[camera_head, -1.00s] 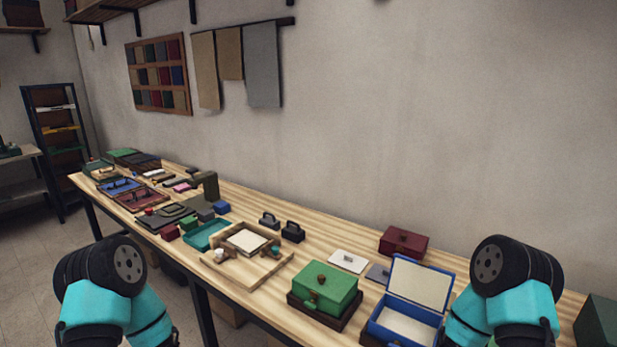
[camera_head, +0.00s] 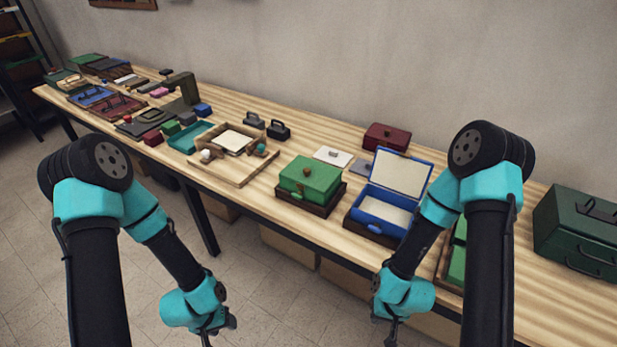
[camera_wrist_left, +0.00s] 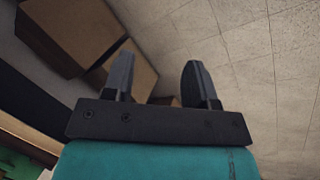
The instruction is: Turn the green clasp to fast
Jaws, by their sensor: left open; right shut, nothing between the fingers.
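A green box (camera_head: 310,179) with a brown knob on its lid stands on a dark wooden base at the table's front, in the middle of the head view. A small brownish fitting shows on its front, too small to tell how it is turned. My left gripper (camera_head: 209,336) hangs in front of the table, left of the green box and apart from it. Its fingers are open and empty in the left wrist view (camera_wrist_left: 158,82). My right gripper (camera_head: 390,335) hangs in front of the table, below and right of the box; its fingertips are hard to see.
An open blue box (camera_head: 384,208) stands just right of the green box. A wooden frame (camera_head: 248,178) lies to its left. A maroon box (camera_head: 386,136) stands behind; a dark green case (camera_head: 580,232) stands far right. Another green thing is partly hidden behind my right arm.

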